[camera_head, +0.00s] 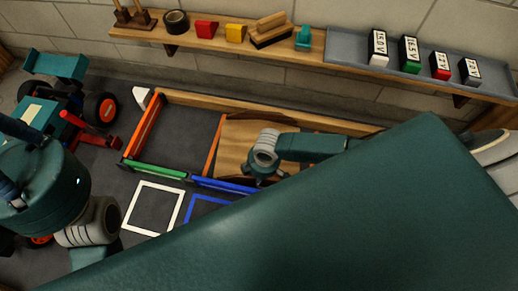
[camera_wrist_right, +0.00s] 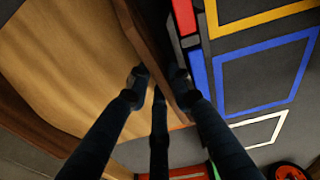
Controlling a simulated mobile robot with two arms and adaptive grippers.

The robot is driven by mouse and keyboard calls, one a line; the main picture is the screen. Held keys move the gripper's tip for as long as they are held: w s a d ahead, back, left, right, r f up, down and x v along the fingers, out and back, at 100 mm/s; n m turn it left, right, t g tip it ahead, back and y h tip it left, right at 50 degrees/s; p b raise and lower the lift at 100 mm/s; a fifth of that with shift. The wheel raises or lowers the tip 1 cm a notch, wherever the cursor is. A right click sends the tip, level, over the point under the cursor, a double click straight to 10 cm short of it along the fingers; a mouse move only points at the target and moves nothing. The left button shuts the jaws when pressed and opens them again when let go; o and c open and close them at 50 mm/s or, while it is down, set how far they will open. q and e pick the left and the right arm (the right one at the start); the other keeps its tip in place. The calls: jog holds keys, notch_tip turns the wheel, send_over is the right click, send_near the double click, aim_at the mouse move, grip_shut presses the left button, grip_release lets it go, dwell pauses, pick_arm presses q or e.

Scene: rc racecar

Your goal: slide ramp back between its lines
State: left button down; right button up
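The wooden ramp (camera_head: 232,143) lies in the bay right of an orange line (camera_head: 212,146) in the head view. It fills the left of the right wrist view (camera_wrist_right: 65,65). My right gripper (camera_head: 262,180) is at the ramp's near side. In its wrist view, its fingertips (camera_wrist_right: 158,78) stand on either side of the upright wooden edge; whether they press on it is unclear. My forearm hides the ramp's right part. My left gripper (camera_head: 8,160) is at the left edge, near the car, fingers spread and partly cut off.
Green (camera_head: 158,171) and blue (camera_head: 225,185) strips border the bays. White (camera_head: 153,207) and blue (camera_head: 208,208) squares mark the floor. A teal car (camera_head: 45,115) stands left. A wall shelf (camera_head: 140,35) holds blocks, a brush and labelled packs. My large arm link covers the lower right.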

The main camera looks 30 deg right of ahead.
notch_tip(320, 180, up, 12)
jog(key=shift+s+d+f, duration=0.2)
jog(key=shift+s+d, duration=0.2)
jog(key=shift+w, duration=0.1)
